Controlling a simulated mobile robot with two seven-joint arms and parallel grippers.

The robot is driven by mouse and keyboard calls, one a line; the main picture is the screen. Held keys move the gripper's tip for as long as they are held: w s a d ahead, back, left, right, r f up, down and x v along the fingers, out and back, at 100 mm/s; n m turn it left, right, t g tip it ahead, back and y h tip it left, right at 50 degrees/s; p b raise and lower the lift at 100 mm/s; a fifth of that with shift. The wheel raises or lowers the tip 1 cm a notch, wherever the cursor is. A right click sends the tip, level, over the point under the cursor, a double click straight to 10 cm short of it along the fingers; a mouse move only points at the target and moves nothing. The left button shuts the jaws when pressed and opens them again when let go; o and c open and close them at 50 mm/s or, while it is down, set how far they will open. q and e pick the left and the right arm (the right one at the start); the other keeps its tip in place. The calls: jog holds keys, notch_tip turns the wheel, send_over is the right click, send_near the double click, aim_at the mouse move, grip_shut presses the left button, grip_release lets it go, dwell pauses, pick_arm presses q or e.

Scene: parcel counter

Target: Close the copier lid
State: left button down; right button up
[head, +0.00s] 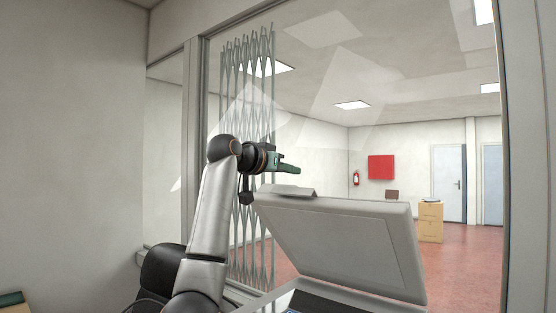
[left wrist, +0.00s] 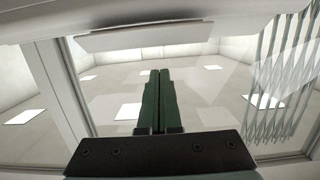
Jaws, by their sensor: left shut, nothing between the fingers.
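The copier lid (head: 345,245) is a grey panel raised and tilted open, with its inner face toward me in the head view. The copier body (head: 325,302) shows only in part below it, at the bottom edge. My left gripper (head: 290,168) is above the lid's upper left edge, near the raised grey part there. Its green fingers are together and empty, and they also show in the left wrist view (left wrist: 158,100). I cannot tell whether it touches the lid. My right gripper is not in view.
A large glass pane in a grey frame (head: 194,120) stands behind the copier. A folding metal lattice (head: 250,80) is at its left side. Cardboard boxes (head: 430,222) and a red panel (head: 381,167) are in the room beyond. A plain wall (head: 70,140) is at left.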

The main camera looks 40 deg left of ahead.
aim_at(286, 191)
pick_arm(q)
jog(key=shift+w+a, duration=0.1)
jog(key=shift+w, duration=0.8)
jog(key=shift+s+f, duration=0.7)
jog(key=shift+s, duration=0.1)
jog(key=shift+s+f, duration=0.75)
jog(key=shift+s, duration=0.15)
jog(key=shift+f, duration=0.1)
